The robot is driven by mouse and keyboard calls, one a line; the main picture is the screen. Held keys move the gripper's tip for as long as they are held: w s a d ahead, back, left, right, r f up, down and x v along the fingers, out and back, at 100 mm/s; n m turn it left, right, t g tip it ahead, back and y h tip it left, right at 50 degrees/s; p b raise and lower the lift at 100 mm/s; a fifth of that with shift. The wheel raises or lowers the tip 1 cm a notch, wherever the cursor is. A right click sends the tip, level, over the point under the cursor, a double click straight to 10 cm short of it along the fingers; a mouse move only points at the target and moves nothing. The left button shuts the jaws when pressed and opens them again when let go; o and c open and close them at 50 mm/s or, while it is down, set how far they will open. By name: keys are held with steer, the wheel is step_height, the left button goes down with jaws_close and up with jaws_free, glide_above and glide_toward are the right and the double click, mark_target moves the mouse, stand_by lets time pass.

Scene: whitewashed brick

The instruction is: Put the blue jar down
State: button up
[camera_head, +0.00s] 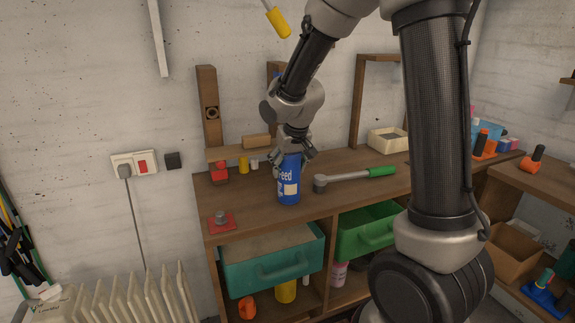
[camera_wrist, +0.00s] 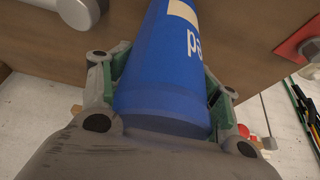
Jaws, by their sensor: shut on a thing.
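The blue jar (camera_head: 289,187) is a blue cylinder with a pale label and white lettering, upright at the workbench (camera_head: 330,198). My gripper (camera_head: 291,156) comes from above and is shut on its upper part. In the wrist view the blue jar (camera_wrist: 172,60) fills the middle, with a finger of my gripper (camera_wrist: 165,95) on each side. The jar's base appears at or just above the wooden top; I cannot tell whether it touches. The jar's top is hidden by my gripper.
A ratchet wrench with a green handle (camera_head: 381,171) lies right of the jar. A red plate with a grey knob (camera_head: 221,221) is at the front left. A red object (camera_head: 220,174) and a yellow cylinder (camera_head: 243,165) stand behind left. Teal (camera_head: 275,268) and green (camera_head: 365,230) drawers are below.

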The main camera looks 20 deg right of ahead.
steer(key=o, duration=1.5)
